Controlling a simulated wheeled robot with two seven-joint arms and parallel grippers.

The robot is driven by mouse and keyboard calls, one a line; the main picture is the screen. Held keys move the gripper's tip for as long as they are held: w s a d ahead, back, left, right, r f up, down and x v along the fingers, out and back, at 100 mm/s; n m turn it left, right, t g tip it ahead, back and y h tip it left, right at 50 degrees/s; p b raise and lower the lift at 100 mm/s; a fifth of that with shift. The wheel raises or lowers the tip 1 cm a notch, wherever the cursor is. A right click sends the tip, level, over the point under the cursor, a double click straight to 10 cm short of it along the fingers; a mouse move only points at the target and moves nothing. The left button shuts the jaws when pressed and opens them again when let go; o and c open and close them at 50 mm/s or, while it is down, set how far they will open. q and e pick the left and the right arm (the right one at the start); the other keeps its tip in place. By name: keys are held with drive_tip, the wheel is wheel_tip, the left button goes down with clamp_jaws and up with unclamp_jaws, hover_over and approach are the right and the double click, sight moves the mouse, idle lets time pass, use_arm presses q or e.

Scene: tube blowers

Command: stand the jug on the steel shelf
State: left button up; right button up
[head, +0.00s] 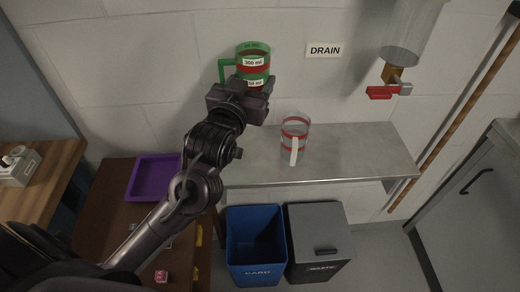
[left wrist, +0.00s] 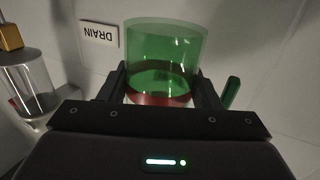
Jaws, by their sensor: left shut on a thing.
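A green see-through jug (head: 253,58) with a green handle, white volume labels and a red band is held up above the left end of the steel shelf (head: 365,155). My left gripper (head: 250,88) is shut on this jug; the arm comes in from the left, and the gripper hides the jug's lower part in the head view. In the left wrist view the jug (left wrist: 165,55) sits between the two fingers, its handle on the right. The shelf does not show in the left wrist view. My right gripper is not in view.
A clear jug (head: 296,130) with red bands and a pale handle stands on the shelf. A clear vessel (head: 412,30) with a red-handled tap (head: 382,92) hangs above right, near the DRAIN sign (head: 324,50). The shelf's right part is bare. Bins (head: 257,245) stand below.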

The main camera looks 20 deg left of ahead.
use_arm(q)
wheel_tip(320, 180, down, 18)
drive_tip(key=shift+r, duration=0.25)
drive_tip(key=shift+f, duration=0.35)
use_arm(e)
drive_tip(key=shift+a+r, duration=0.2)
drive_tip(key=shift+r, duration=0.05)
use_arm(q)
drive_tip(key=shift+s+f, duration=0.1)
drive_tip(key=o, duration=1.2)
